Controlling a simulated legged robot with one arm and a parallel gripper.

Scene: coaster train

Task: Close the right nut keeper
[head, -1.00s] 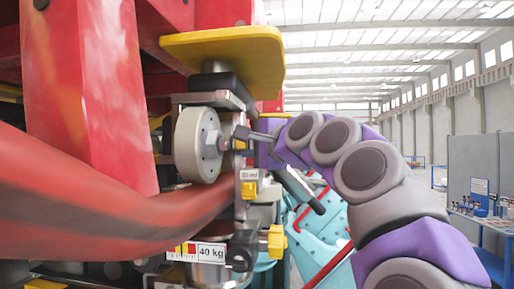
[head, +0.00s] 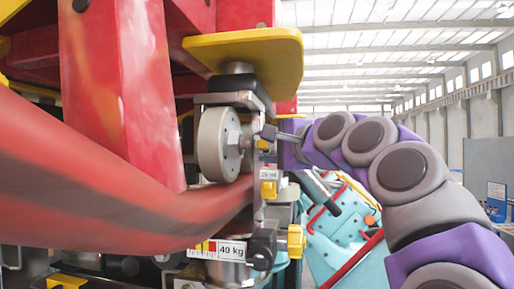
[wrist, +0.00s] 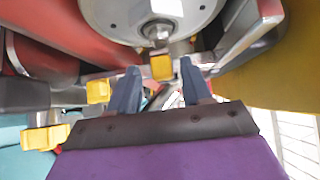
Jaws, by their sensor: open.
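In the head view, a grey wheel (head: 218,144) with a nut at its hub hangs under a yellow plate. In the wrist view, the wheel (wrist: 150,15) is at the top, with its hub nut (wrist: 158,32). A small yellow block (wrist: 161,67), which looks like the nut keeper, sits just below the nut. I cannot tell from its shape whether it is open or closed. My gripper (wrist: 160,86) is open, its two blue fingers on either side of the yellow block and slightly short of it. In the head view, my gripper (head: 272,133) is right of the hub.
A second yellow block (wrist: 98,91) and a yellow knob (wrist: 45,138) lie to the left in the wrist view. The yellow plate (head: 245,55) overhangs the wheel. A red curved tube (head: 120,205) passes in front at lower left.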

